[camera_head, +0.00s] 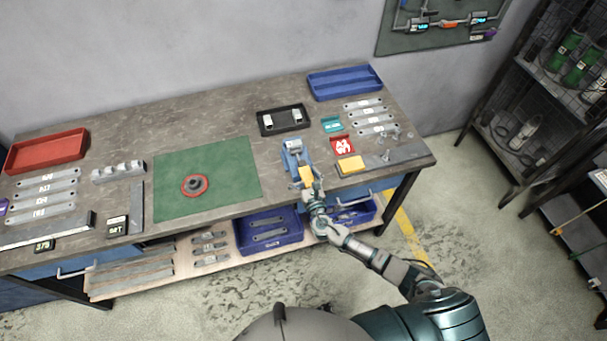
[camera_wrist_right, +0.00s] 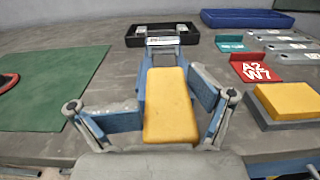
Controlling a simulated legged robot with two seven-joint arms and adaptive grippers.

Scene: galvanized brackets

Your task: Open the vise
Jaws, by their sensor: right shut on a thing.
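The vise (camera_head: 294,147) is a small blue and grey device standing near the front edge of the workbench. In the right wrist view its blue and grey body (camera_wrist_right: 165,50) is straight ahead. A flat yellow part (camera_head: 306,174) extends from the vise toward me. My right gripper (camera_head: 309,186) reaches over the front edge and is shut on this yellow part (camera_wrist_right: 170,105), one finger on each side of it. The fingers and the yellow part hide some of the vise's lower front. I cannot tell how far apart the vise jaws are. My left gripper is not in view.
Right of the vise are a red tag (camera_head: 342,145), a teal tag (camera_head: 332,125) and a yellow block (camera_head: 350,165) on a grey base. A black tray (camera_head: 260,122) stands behind. A green mat (camera_head: 225,165) lies left. A blue bin (camera_head: 245,235) sits on the shelf below.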

